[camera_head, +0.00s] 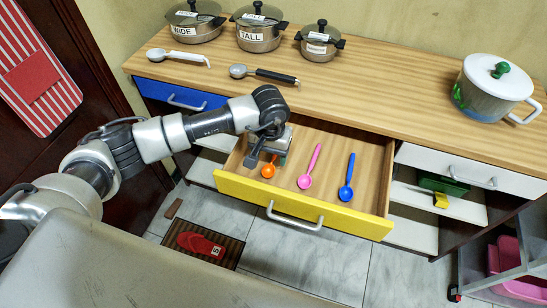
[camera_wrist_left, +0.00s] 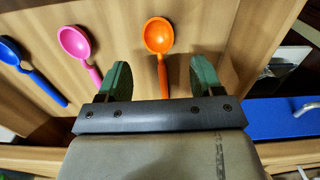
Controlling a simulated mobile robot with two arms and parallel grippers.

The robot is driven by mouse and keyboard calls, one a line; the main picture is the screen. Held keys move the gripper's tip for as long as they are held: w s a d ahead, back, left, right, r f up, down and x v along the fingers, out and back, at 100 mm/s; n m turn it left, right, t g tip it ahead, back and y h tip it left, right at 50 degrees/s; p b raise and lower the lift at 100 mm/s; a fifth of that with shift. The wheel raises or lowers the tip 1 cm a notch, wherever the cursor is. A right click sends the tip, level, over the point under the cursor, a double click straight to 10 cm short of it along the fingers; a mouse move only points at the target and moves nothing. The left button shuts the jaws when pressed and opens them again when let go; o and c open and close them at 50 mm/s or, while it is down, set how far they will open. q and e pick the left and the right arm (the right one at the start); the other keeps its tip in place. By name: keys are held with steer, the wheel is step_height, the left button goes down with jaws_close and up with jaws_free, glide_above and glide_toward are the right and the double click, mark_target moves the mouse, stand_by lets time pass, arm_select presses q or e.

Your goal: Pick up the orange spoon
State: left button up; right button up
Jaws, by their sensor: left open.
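The orange spoon (camera_head: 269,169) lies in the open yellow-fronted drawer (camera_head: 300,205), at its left side. In the head view my left gripper (camera_head: 270,150) is over the spoon's handle and hides most of it; only the bowl shows clearly. In the left wrist view the orange spoon (camera_wrist_left: 159,40) has its bowl beyond the fingertips. Its handle runs down between the two green fingers of my left gripper (camera_wrist_left: 162,80), which are open and apart on either side of it. I cannot tell the exact height gap. My right gripper is not in view.
A pink spoon (camera_head: 310,165) and a blue spoon (camera_head: 349,178) lie in the same drawer to the right. Drawer walls surround the gripper. The countertop (camera_head: 390,100) holds several pots, a ladle (camera_head: 263,75) and a white-handled spoon (camera_head: 178,57).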

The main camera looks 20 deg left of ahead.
mark_target(271, 165)
arm_select(q)
step_height(271, 165, down, 4)
steer(key=shift+f, duration=0.2)
steer(key=shift+c, duration=0.5)
steer(key=c, duration=0.9)
steer(key=shift+r, duration=0.1)
